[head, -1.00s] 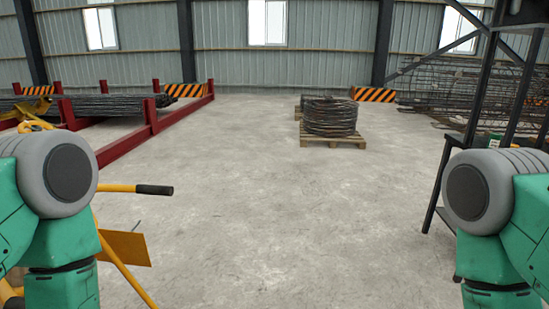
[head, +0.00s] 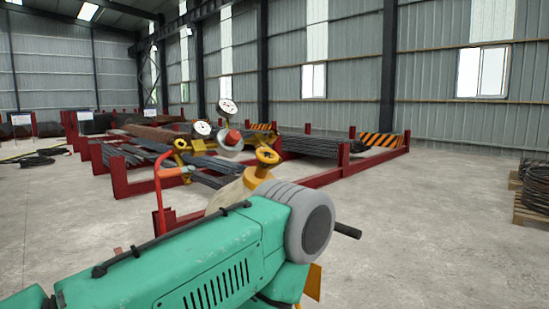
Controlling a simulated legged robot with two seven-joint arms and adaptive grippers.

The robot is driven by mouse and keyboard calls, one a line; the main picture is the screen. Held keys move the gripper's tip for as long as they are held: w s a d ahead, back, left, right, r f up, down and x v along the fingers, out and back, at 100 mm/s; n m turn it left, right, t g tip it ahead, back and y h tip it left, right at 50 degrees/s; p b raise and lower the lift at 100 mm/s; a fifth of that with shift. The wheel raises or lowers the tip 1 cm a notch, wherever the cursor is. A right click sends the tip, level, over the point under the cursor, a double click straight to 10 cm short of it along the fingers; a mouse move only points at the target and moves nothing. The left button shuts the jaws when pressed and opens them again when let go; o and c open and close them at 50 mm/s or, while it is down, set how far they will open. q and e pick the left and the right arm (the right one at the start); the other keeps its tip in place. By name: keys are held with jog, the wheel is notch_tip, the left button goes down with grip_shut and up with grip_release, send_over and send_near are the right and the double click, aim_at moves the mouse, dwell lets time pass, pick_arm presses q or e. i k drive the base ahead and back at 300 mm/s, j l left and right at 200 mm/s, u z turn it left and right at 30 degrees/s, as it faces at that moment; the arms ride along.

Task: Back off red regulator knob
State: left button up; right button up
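The red regulator knob (head: 233,137) is small in the head view, left of centre, just above my green arm. Two round white-faced gauges, an upper gauge (head: 228,106) and a lower gauge (head: 202,128), sit beside it on brass-coloured fittings. A yellow-orange valve handle (head: 267,155) stands to the right of the knob, on top of a pale cylinder shoulder (head: 229,192). My arm covers what is below. Neither of my grippers is in view, and nothing is seen touching the knob.
A red upright frame or hose (head: 159,190) stands left of the regulator. A black-gripped cart handle (head: 347,230) sticks out right of my arm. Red racks (head: 345,174) with steel bars stand behind. A coil on a pallet (head: 533,192) is at the right edge, with clear floor before it.

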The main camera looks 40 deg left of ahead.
aim_at(232, 138)
jog(key=u, duration=1.6)
